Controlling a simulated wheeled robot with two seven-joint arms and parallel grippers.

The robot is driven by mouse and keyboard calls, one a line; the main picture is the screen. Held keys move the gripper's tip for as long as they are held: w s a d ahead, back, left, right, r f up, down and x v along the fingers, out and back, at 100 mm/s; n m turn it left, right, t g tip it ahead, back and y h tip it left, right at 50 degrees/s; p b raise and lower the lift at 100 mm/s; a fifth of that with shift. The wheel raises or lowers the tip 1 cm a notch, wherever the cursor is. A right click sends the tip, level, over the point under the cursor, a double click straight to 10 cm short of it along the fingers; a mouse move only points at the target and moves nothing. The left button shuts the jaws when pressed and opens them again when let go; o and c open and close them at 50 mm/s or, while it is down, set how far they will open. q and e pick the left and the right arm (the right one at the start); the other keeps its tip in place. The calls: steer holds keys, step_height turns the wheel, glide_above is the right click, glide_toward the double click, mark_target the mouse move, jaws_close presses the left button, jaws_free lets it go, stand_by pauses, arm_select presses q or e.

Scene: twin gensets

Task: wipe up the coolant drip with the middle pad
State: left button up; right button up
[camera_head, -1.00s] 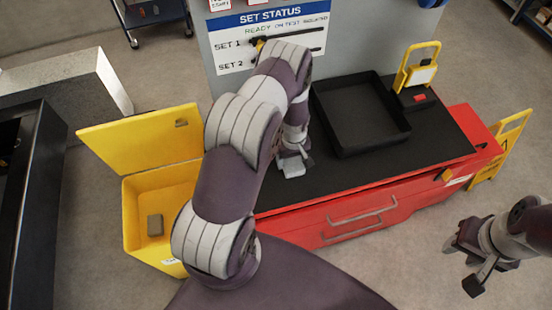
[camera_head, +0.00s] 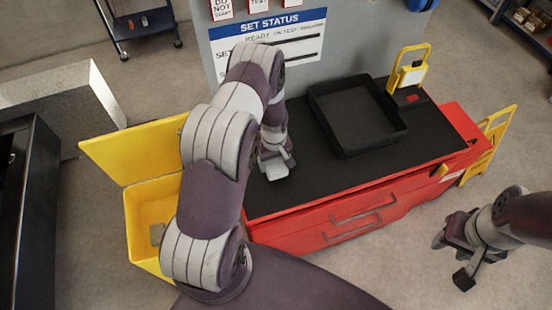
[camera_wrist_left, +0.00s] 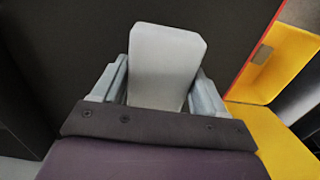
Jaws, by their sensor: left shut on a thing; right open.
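My left gripper (camera_head: 276,168) is low over the black top of the red cabinet, left of the black tray. It is shut on a pale grey pad (camera_wrist_left: 166,62), which stands up between the two fingers in the left wrist view. In the head view the arm and fingers cover most of the pad. I cannot tell whether the pad touches the top. No coolant drip can be made out in either view. My right gripper (camera_head: 458,258) is open and empty over the floor at the right.
The black tray (camera_head: 346,150) lies on the red cabinet (camera_head: 290,238), with a yellow work lamp (camera_head: 408,76) behind it at the right. An open yellow bin (camera_head: 137,210) with a grey-brown block (camera_head: 157,234) inside stands at the left. A yellow floor sign (camera_head: 485,152) stands at the right.

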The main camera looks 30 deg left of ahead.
arm_select(q)
steer(key=shift+d+r, duration=0.1)
steer(key=shift+r, duration=0.55)
steer(key=shift+s+a+r+p, duration=0.1)
steer(key=shift+a+r+p, duration=0.1)
steer(key=shift+r+p, duration=0.85)
steer(key=shift+r, duration=0.55)
steer(key=shift+d, duration=0.15)
